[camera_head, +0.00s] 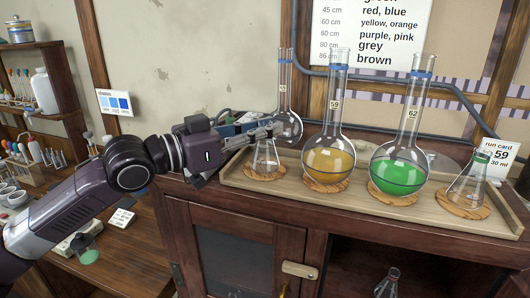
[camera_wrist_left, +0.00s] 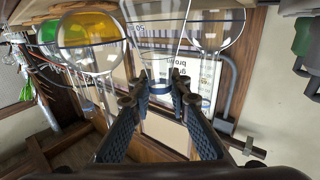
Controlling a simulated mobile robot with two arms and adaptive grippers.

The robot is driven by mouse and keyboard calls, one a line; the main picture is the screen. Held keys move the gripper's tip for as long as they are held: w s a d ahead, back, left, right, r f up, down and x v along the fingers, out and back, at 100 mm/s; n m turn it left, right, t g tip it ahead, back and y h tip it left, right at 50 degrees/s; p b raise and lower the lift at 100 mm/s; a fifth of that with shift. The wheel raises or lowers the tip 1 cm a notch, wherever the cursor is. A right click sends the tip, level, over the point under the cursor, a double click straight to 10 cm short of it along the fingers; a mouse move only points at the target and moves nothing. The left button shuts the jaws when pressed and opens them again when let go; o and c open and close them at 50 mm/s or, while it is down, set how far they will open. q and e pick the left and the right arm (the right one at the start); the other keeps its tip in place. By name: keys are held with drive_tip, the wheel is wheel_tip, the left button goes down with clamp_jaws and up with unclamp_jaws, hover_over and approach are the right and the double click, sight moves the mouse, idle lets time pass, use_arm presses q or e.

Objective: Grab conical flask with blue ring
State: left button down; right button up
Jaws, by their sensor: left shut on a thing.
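The conical flask with the blue ring (camera_head: 266,161) is clear glass and stands upright at the left end of the wooden tray (camera_head: 287,194), on a cork ring. My left gripper (camera_head: 274,133) reaches in from the left at its neck and hides the top of the flask in the head view. In the left wrist view, which is upside down, my left gripper's fingers (camera_wrist_left: 159,78) are shut on the flask neck, with the blue band (camera_wrist_left: 160,89) between them. The right gripper is not in view.
A clear round flask (camera_head: 287,122) stands just behind. Long-necked flasks with yellow liquid (camera_head: 329,166) and green liquid (camera_head: 398,172) stand to the right. Another conical flask (camera_head: 468,190), with a green ring, is at the right end. A grey hose runs behind the tray.

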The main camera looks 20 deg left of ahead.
use_arm(q)
drive_tip(key=shift+r, duration=0.1)
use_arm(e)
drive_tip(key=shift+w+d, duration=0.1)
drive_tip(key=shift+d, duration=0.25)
